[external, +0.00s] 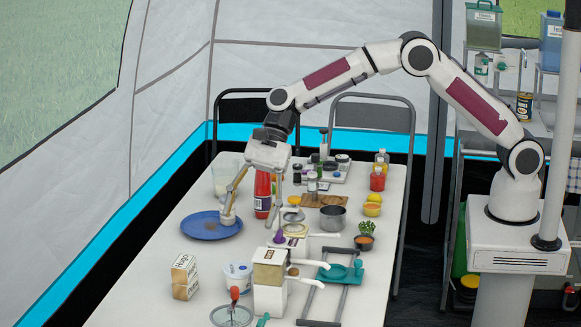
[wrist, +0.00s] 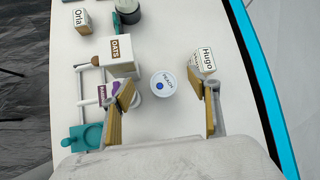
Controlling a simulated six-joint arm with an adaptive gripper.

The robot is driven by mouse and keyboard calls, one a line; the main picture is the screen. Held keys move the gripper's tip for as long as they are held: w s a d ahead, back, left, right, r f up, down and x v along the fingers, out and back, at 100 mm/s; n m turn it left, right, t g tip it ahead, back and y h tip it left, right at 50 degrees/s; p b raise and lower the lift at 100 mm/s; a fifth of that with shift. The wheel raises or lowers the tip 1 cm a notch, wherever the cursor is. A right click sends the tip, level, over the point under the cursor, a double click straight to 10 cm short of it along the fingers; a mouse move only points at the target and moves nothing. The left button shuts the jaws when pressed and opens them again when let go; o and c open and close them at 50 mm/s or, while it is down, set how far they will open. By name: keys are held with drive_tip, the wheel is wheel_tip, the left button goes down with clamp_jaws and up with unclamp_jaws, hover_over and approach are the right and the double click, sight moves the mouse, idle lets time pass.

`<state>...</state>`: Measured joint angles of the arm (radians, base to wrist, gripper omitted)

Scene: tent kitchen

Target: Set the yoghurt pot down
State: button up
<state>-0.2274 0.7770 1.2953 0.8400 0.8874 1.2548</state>
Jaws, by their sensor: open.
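The yoghurt pot (external: 238,277) is a small white tub with blue marking, standing upright on the table. In the wrist view its round white lid (wrist: 163,84) with a blue dot faces up, beyond and between my fingers. My gripper (external: 253,207) is open and empty, above the table near the blue plate, farther back than the pot and apart from it. Its two wooden-coloured fingers are spread wide in the wrist view (wrist: 166,118). A red-handled item partly covers the pot's front in the external view.
The Hugo carton (external: 184,277) and the oats dispenser (external: 270,272) flank the pot. A blue plate (external: 200,227) and a red bottle (external: 263,192) are near my gripper. A teal-and-grey rack (external: 336,283) lies to the right. Bare table shows around the pot (wrist: 170,125).

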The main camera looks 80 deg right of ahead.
drive_tip(key=s+d+r+n+t+h, duration=0.3)
drive_tip(key=s+d+r+n, duration=0.6)
drive_tip(key=s+d+r, duration=0.9)
drive_tip(key=s+d+f+n+h, duration=0.1)
drive_tip(key=s+d, duration=0.3)
drive_tip(key=s, duration=0.4)
drive_tip(key=s+d+f+n+h, duration=0.2)
drive_tip(key=s+d+n, duration=0.2)
drive_tip(key=s, duration=0.4)
drive_tip(key=s+d+f+n+h, duration=0.1)
drive_tip(key=s+d+n+h, duration=0.1)
drive_tip(key=s, duration=0.6)
drive_tip(key=d+n, duration=0.1)
drive_tip(key=d, duration=0.1)
drive_tip(key=shift+d+f, duration=0.35)
